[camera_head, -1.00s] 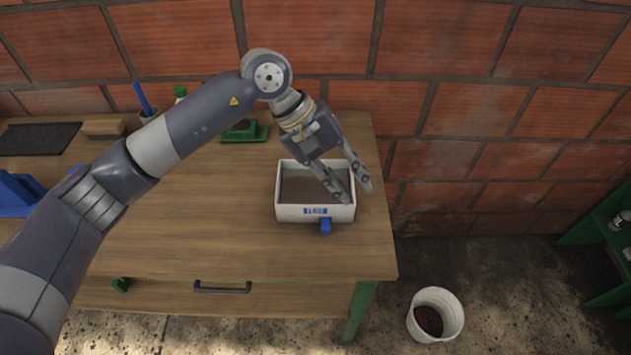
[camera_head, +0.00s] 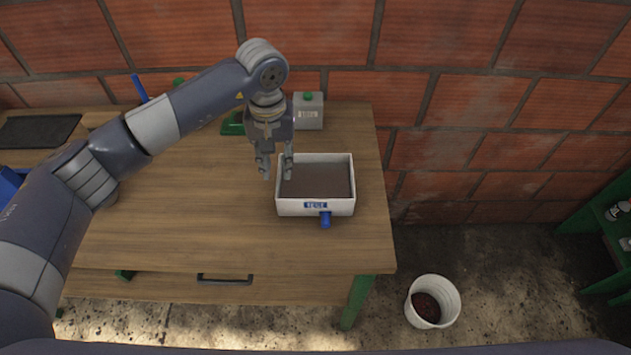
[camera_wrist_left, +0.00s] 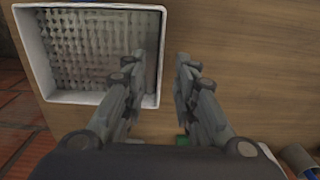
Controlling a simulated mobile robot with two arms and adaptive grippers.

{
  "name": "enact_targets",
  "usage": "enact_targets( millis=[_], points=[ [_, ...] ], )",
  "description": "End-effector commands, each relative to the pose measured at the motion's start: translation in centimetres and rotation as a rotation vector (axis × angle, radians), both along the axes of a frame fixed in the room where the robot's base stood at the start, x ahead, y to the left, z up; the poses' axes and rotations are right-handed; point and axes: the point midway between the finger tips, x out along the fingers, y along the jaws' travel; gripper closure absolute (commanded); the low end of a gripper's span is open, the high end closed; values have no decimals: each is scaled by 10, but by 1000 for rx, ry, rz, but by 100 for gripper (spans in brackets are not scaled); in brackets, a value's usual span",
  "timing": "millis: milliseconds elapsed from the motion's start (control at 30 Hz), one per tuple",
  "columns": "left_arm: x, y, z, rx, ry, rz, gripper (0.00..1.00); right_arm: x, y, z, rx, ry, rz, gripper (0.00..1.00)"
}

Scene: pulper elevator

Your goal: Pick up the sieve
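The sieve (camera_head: 316,206) is a white square box with a brownish-grey mesh bottom and a blue handle on its front side. It sits at the right end of the wooden table. In the left wrist view the sieve (camera_wrist_left: 152,98) is at upper left with its mesh showing. My left gripper (camera_head: 276,176) points down just left of the sieve's left wall in the head view. In the left wrist view the left gripper (camera_wrist_left: 158,66) has one finger overlapping the sieve's edge and the other over bare wood. My right gripper is not in view.
The wooden table (camera_head: 170,225) is clear in front and left of the sieve. A white bucket (camera_head: 447,305) is on the floor at right. A dark tray (camera_head: 38,132) lies far left.

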Motion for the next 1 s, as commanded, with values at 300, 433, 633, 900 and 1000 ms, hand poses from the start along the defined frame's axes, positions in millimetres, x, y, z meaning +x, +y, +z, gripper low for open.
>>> enact_targets(
  millis=[300, 433, 633, 900, 1000],
  points=[
    [-1, 1, -34, 0, 2, 1, 73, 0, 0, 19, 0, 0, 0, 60],
    [0, 1, -36, 0, 1, 0, 73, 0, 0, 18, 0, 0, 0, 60],
    [0, 1, -36, 0, 1, 1, 98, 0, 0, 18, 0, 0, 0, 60],
    [0, 1, -35, -1, 0, 1, 100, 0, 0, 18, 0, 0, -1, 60],
    [0, 1, -35, -1, 0, 1, 100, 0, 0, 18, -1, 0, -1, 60]
  ],
)
